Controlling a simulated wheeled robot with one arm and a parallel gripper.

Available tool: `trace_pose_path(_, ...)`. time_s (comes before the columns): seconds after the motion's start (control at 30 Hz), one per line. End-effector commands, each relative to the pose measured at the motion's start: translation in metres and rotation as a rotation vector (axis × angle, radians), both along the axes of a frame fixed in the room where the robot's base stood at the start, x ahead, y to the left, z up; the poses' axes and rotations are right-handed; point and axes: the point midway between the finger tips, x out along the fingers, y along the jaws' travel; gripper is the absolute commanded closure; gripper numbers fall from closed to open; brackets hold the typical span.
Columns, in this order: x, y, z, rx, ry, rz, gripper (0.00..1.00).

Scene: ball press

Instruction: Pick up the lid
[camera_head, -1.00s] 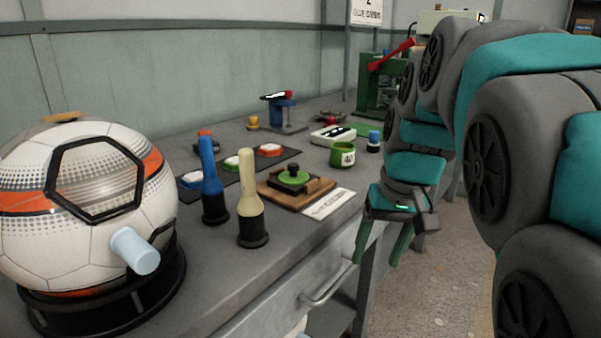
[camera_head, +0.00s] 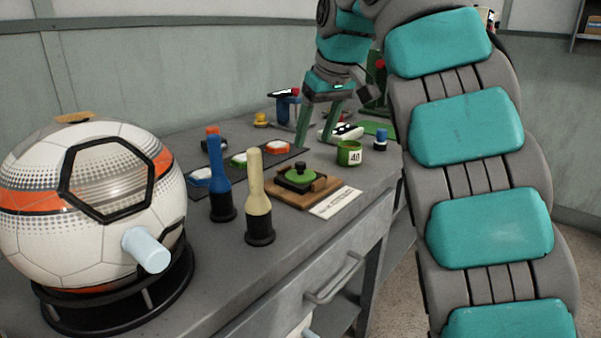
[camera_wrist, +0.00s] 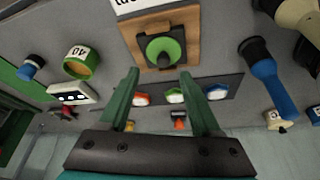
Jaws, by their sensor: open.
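A round green lid-like piece with a black knob (camera_head: 299,175) sits on a dark square base on a wooden board (camera_head: 322,188) on the grey bench. In the wrist view the green piece (camera_wrist: 163,51) lies just beyond my fingertips, near the middle. My gripper (camera_head: 316,140) points down over the bench, behind and slightly right of the board. Its two green fingers (camera_wrist: 158,76) are spread with nothing between them. I cannot tell its exact height.
A green cup marked 40 (camera_head: 349,153) and a blue-topped piece (camera_head: 380,140) stand right of the board. Blue (camera_head: 218,175) and cream (camera_head: 255,195) handled tools stand to its left. A soccer-ball device (camera_head: 90,210) fills the left. Coloured buttons (camera_head: 246,159) lie behind.

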Motion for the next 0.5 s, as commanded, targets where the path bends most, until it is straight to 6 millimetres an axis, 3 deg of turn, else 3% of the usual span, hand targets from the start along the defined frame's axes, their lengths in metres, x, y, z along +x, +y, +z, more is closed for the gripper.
trace_pose_path(0.5,0.01,0.009,-0.03,-0.002,0.003,0.002,0.35)
